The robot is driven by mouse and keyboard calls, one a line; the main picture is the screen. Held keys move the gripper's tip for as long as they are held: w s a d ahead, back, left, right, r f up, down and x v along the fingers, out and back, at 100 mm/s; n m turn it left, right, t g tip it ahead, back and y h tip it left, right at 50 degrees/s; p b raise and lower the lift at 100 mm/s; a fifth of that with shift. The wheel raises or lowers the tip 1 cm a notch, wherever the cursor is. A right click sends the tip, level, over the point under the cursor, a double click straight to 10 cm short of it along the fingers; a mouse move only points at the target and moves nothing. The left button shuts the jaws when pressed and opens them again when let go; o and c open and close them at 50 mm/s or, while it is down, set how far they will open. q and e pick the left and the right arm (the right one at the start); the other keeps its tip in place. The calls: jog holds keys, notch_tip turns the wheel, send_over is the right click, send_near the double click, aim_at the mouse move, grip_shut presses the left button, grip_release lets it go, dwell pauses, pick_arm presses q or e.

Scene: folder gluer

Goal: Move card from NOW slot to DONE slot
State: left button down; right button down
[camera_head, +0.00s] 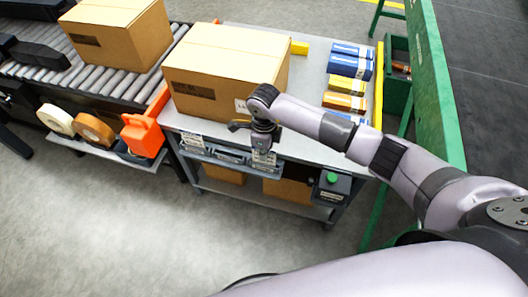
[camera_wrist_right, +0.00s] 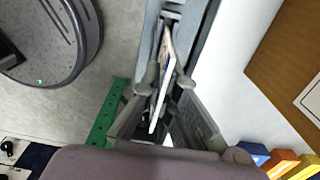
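A grey card rack (camera_head: 228,157) runs along the front edge of the table. A white printed card (camera_head: 264,158) shows at its right part, just below my right gripper (camera_head: 262,140). In the right wrist view, the card (camera_wrist_right: 162,75) is seen nearly edge-on between the two fingertips of my right gripper (camera_wrist_right: 168,80). The fingers are apart, with a gap visible at the card's right side; contact on the left side is unclear. Another white card or label (camera_head: 192,142) is at the rack's left end. The slot names are too small to read. My left gripper is out of view.
A large carton (camera_head: 225,75) stands on the table behind the rack. Blue and yellow small boxes (camera_head: 348,85) lie at the right. A green panel (camera_head: 433,90) stands at the right.

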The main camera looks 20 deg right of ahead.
jog(key=c, duration=1.7)
grip_release()
notch_tip(320, 180, up, 12)
